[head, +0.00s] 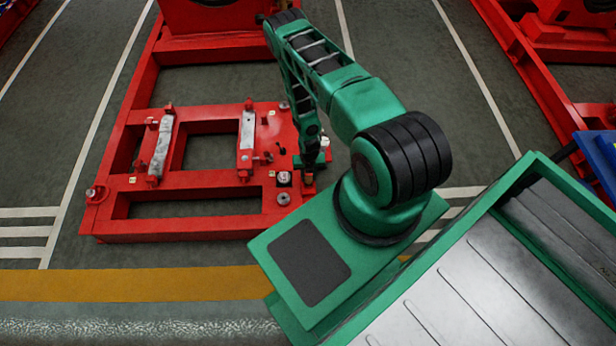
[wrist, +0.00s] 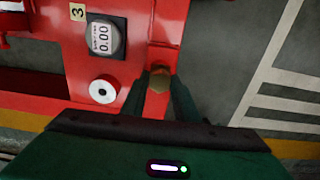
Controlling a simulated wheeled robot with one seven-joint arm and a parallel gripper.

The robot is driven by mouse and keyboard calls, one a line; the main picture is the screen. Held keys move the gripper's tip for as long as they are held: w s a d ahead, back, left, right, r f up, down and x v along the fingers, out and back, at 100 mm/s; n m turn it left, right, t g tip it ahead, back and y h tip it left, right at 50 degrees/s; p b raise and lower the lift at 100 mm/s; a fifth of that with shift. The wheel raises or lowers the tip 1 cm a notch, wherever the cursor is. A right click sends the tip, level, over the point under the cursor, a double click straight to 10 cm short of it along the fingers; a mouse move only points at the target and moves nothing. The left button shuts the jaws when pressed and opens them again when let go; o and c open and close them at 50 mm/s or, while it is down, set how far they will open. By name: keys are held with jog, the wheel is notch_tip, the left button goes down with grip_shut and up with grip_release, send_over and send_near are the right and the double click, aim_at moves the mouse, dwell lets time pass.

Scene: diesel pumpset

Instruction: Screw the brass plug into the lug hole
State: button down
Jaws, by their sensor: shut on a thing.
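The brass plug (wrist: 160,77) shows its hexagonal head in the wrist view, between the two fingertips of my gripper (wrist: 161,90). My gripper is shut on it. The plug is over a narrow red part of the frame (wrist: 160,28) at its right edge. The lug hole is not visible; the plug and fingers cover that spot, and I cannot tell whether the plug is in the hole or just above it. In the head view my gripper (head: 309,177) points down at the right front corner of the red frame (head: 165,232), and the plug is too small to make out clearly.
A round gauge reading 0.00 (wrist: 104,38) and a pale round fitting with a dark centre (wrist: 102,91) sit left of the plug. Two grey metal bars (head: 161,145) (head: 247,130) lie on the frame further left. Open floor (wrist: 235,50) lies to the right.

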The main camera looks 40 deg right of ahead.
jog(key=shift+f, duration=1.15)
dwell(0.4)
